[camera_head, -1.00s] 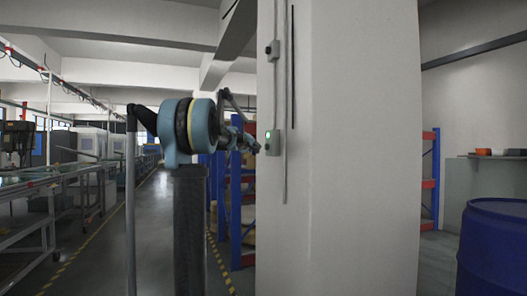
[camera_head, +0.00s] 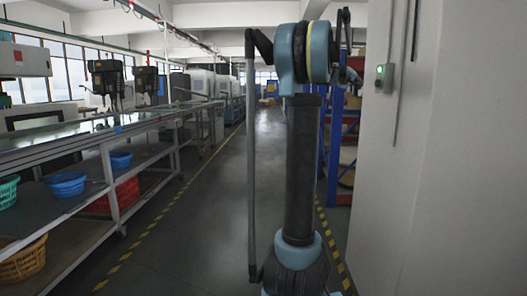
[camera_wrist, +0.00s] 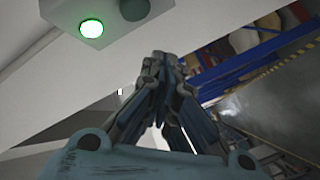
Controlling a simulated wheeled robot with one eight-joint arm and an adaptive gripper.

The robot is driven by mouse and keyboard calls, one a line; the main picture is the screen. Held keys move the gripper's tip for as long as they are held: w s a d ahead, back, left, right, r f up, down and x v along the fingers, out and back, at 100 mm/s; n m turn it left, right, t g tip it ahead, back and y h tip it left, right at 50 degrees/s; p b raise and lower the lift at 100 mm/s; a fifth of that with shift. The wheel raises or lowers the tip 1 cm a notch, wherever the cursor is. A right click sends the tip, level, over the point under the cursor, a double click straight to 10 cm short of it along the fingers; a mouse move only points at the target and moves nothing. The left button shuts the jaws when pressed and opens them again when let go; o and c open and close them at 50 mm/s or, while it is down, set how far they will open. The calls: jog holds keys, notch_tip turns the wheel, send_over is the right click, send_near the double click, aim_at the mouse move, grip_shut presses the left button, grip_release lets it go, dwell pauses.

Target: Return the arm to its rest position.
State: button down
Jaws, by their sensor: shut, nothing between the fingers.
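My gripper (camera_wrist: 165,62) shows in the wrist view with its fingertips together and nothing between them. A grey control box (camera_wrist: 112,12) with a lit green button (camera_wrist: 91,28) is at the top left of that view, beyond the fingertips and apart from them in the picture. A dark round knob or button sits beside the green one. In the head view the same box (camera_head: 384,78) is on the pale pillar, to the right of my arm. My arm stands upright on its column there, and its upper joint mostly hides the gripper.
A white pillar (camera_head: 440,170) stands close on the right. Blue racking (camera_head: 337,145) is behind my arm. On the left a long metal bench (camera_head: 105,140) holds machines, with baskets below. A clear aisle (camera_head: 215,200) with yellow-black floor lines runs between.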

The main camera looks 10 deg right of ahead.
jog(key=s+a+f+g+y, duration=0.2)
jog(key=s+a+f+y, duration=0.3)
jog(key=s+a+f, duration=0.9)
jog(key=s+a+f+n+g+y, duration=0.1)
jog(key=s+a+f+y, duration=0.3)
jog(key=s+a+f, duration=1)
jog(key=s+a+f+n+g+y, duration=0.1)
jog(key=s+a+f+g+y, duration=0.3)
jog(key=s+a+f, duration=1)
jog(key=a+f+y, duration=0.1)
jog(key=a+f, duration=0.6)
jog(key=f, duration=0.3)
jog(key=shift+s+f+y, duration=0.25)
jog(key=shift+y, duration=0.05)
